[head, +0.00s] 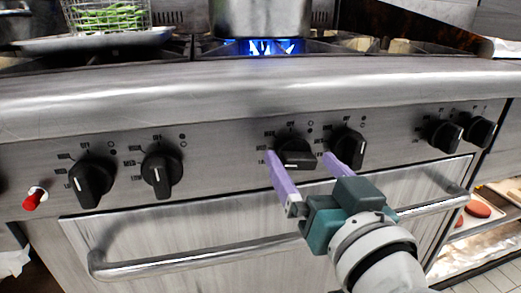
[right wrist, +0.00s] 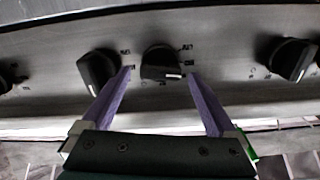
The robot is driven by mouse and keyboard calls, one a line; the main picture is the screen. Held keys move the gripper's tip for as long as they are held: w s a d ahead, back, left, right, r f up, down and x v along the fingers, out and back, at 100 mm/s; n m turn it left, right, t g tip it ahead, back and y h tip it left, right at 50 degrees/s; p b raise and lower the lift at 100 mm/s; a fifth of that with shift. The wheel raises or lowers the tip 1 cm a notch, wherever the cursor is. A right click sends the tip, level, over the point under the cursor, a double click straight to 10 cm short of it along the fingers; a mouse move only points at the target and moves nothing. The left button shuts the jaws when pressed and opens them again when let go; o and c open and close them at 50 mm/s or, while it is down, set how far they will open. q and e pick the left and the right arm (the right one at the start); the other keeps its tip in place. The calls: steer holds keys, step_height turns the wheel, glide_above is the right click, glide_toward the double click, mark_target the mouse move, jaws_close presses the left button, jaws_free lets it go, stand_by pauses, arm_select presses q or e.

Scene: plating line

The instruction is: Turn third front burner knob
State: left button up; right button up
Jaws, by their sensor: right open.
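The third knob (head: 296,153) from the left on the stove's front panel is black, with its white mark lying nearly sideways along its lower edge. My right gripper (head: 300,156) is open, its two purple fingers spread to the left and right of this knob. In the right wrist view, the knob (right wrist: 160,62) sits between and just beyond the fingertips (right wrist: 159,73), with gaps visible on both sides. My left gripper is not in view.
The fourth knob (head: 349,147) is close beside the right finger. Other black knobs (head: 162,172) line the panel. An oven handle (head: 190,258) runs below. A metal pot (head: 260,18) stands over a blue flame (head: 262,47). A red button (head: 35,199) is at far left.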

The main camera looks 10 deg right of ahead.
steer(key=shift+w, duration=0.45)
steer(key=shift+c, duration=0.4)
steer(key=c, duration=1.3)
steer(key=m+p, duration=0.1)
steer(key=m, duration=0.1)
steer(key=shift+m, duration=0.4)
steer(key=shift+d+f+m+p, duration=0.15)
steer(key=shift+m+p, duration=0.2)
steer(key=shift+m, duration=1.65)
